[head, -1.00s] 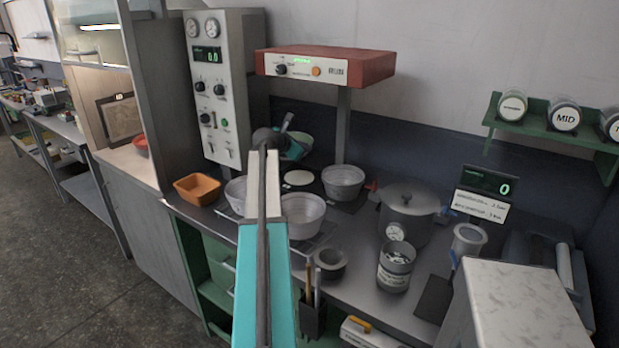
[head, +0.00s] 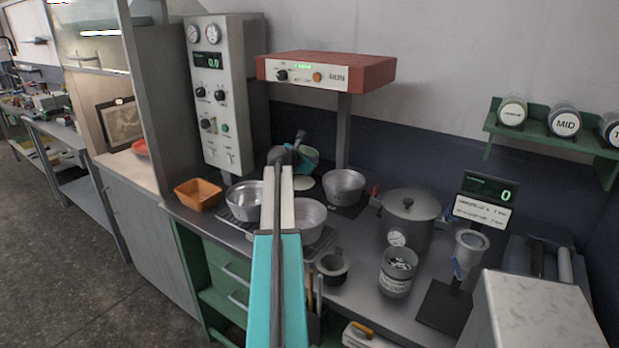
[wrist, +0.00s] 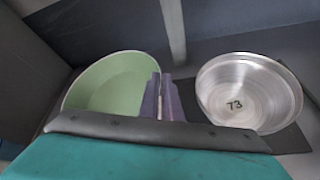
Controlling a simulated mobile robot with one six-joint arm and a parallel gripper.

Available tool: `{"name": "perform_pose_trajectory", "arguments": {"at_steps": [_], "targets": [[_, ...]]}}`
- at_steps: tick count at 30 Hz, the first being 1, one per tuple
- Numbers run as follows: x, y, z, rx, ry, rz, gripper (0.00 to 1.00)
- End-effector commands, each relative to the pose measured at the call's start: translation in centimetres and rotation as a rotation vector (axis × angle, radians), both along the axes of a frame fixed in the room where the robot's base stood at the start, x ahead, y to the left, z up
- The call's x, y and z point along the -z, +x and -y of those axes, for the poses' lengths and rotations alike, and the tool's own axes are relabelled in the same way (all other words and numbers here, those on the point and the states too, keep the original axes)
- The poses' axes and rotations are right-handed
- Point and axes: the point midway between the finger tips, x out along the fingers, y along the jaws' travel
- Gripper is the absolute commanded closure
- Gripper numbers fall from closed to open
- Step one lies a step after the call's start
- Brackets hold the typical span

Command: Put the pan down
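A pan with a pale green inside (head: 310,157) is at my gripper (head: 286,154), near the back of the bench under the red-topped unit. In the wrist view the green pan (wrist: 112,88) fills the left, just beyond my gripper's fingers (wrist: 162,97). The fingers are close together at the pan's near right edge and look shut on it. The exact contact is hard to see. A pale round plate (head: 304,184) shows partly below the pan. Whether the pan touches the surface cannot be told.
A metal pan (head: 344,182) stands close to the right; it is marked 73 in the wrist view (wrist: 248,92). More metal pans (head: 311,218) sit on a rack in front, with an orange tray (head: 198,194) left. A lidded pot (head: 408,215) stands right. The red-topped unit (head: 327,68) overhangs.

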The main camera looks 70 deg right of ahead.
Motion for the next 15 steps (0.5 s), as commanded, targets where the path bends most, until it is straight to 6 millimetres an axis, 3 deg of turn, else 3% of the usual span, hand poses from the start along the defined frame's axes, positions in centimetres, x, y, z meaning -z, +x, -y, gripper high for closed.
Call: {"name": "perform_pose_trajectory", "arguments": {"at_steps": [6,15], "targets": [[2.5,0.1,0.0,-0.002,-0.001,0.000,1.00],[3.1,0.1,0.0,-0.001,-0.002,0.001,1.00]]}}
